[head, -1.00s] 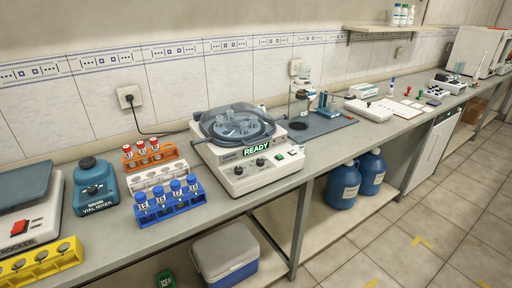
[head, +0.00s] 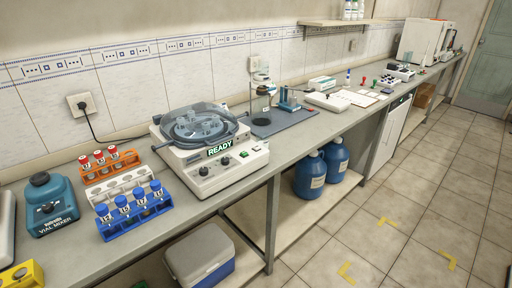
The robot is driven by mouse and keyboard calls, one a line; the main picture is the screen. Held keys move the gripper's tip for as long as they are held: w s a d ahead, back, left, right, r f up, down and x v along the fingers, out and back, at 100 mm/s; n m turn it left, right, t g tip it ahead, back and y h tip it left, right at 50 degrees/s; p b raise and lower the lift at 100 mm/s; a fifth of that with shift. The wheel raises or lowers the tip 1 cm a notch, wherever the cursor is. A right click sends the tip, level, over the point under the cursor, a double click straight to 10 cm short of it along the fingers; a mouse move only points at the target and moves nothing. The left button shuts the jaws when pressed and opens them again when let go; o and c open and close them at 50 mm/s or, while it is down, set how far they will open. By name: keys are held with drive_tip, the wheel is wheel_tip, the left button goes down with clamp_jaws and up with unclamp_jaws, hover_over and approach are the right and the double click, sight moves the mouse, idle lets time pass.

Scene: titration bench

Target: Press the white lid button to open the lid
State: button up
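A white centrifuge (head: 213,181) stands on the bench left of the picture's middle. Its clear smoky lid (head: 176,127) lies down over the rotor, which shows through it. A lit display (head: 219,148) on its front reads READY. The sloped front panel has two dark knobs and a small green button (head: 244,154). A small pale button (head: 256,148) seems to sit to the right of the green one; it is too small to be sure of. My gripper is not in view.
In front and left stand a blue tube rack (head: 135,221), a white rack (head: 117,188), a red-capped orange rack (head: 109,165) and a vial mixer (head: 48,203). A burette stand (head: 262,95) is to the right. The floor (head: 370,230) in front is clear beyond the cooler (head: 199,257).

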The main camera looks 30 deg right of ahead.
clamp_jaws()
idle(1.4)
